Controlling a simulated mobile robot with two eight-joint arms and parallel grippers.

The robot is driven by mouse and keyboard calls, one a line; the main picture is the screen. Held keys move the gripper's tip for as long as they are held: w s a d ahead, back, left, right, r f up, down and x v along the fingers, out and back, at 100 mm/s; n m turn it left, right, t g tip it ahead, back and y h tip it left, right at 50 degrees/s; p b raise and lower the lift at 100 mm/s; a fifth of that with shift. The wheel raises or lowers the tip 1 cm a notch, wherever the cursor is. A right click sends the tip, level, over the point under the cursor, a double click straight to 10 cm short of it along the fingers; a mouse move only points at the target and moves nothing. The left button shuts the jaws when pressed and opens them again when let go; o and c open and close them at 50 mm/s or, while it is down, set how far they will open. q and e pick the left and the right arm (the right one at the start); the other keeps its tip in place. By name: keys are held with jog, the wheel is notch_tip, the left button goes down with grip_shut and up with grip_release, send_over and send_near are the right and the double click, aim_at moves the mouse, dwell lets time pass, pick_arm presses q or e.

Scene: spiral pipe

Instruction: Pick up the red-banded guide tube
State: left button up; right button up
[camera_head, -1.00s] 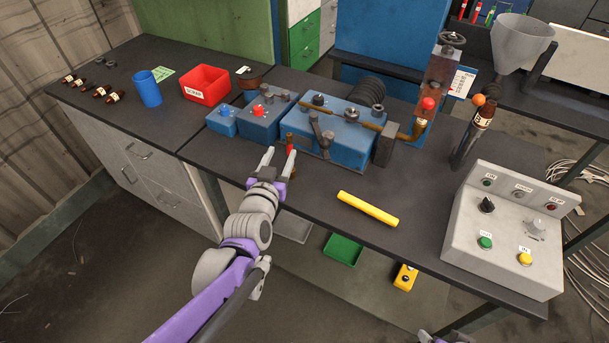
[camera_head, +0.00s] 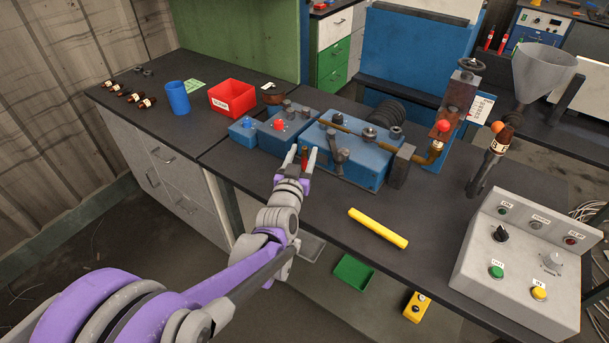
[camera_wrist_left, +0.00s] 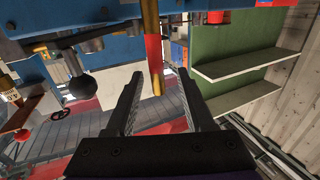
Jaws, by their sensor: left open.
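The guide tube is a slim brass-coloured tube with a red band (camera_wrist_left: 153,47). In the left wrist view it runs down from the top edge and ends between my left gripper's two fingers (camera_wrist_left: 160,76). In the head view, only a short red and brown piece of the tube (camera_head: 304,155) shows, at the front of the blue machine (camera_head: 345,160). My left gripper (camera_head: 301,156) is open there, one finger on each side of the tube in the picture. I cannot tell whether either finger touches it. My right gripper is not in view.
A yellow bar (camera_head: 378,228) lies on the dark bench to the right of my left gripper. A grey control box (camera_head: 520,265) stands farther right. A red bin (camera_head: 232,98) and a blue cup (camera_head: 177,97) stand at the left. The bench around the yellow bar is clear.

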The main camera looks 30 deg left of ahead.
pick_arm(q)
jog(key=x, duration=0.4)
jog(key=shift+d+f, duration=0.1)
jog(key=shift+f, duration=0.1)
grip_shut()
dwell(1.2)
